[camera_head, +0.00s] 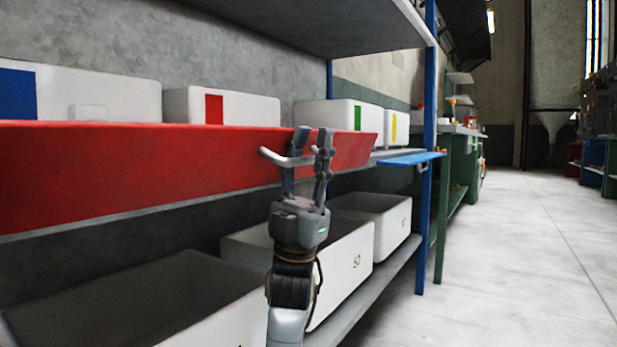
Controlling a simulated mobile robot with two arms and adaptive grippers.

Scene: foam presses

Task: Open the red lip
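The red lip (130,165) is a long red panel along the front of the middle shelf. It stands tilted, its lower edge hanging below the bins behind it. A pale bar handle (272,156) sticks out near its right end. My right gripper (314,136) points upward at this handle, in front of the red panel. Its two fingers are apart, with the handle passing at the level of the fingers. Contact with the handle cannot be made out. My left gripper is not in view.
White bins with blue, red (214,109), green and yellow labels stand behind the lip. Open white bins (345,268) sit on the lower shelf. A blue post (427,220) and a flat blue panel (412,158) are to the right. The floor (520,260) at right is clear.

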